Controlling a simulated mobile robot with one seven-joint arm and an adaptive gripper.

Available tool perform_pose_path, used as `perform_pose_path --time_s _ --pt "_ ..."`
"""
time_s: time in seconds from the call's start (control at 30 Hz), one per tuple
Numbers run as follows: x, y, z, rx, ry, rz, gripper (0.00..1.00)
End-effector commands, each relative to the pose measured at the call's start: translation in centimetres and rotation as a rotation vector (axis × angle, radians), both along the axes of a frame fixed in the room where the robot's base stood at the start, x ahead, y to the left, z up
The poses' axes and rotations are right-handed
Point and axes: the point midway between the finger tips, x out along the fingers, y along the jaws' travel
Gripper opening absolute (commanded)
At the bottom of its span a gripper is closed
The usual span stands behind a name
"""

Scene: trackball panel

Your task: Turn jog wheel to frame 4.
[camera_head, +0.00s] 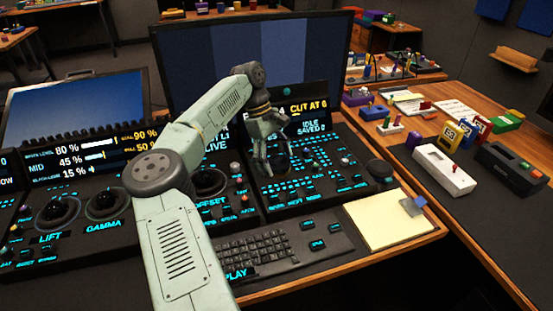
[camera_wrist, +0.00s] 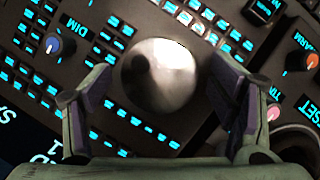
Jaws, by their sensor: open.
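In the wrist view a round, shiny silver wheel or knob (camera_wrist: 165,72) with a dark dimple on its left side sits on the black panel. It looks like the jog wheel. My gripper (camera_wrist: 158,78) is open, with one finger on each side of it; I cannot tell whether either touches. In the head view my gripper (camera_head: 271,166) points down at the right panel (camera_head: 310,192), and hides the wheel. The display strip (camera_head: 306,106) behind reads "CUT AT 6", "IDLE" and "SAVED 0"; its left part is hidden by my arm.
Lit buttons surround the wheel. A blue-capped knob (camera_wrist: 53,45) and an orange knob (camera_wrist: 312,62) stand nearby in the wrist view. In the head view a dark round knob (camera_head: 380,169) is at the right, with a keyboard (camera_head: 268,249) and yellow notepad (camera_head: 385,222) in front.

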Motion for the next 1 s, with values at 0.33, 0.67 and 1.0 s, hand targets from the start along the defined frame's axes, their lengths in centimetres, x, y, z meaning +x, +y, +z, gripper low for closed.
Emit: perform_pose_path --time_s 0.33,0.67,1.0 --pt "0.1 0.0 0.2 -0.001 -0.001 0.000 0.81" --pt "1.5 1.6 5.5 0.000 -0.003 0.002 0.81" --pt "2.7 3.3 10.4 0.000 0.000 0.001 0.81"
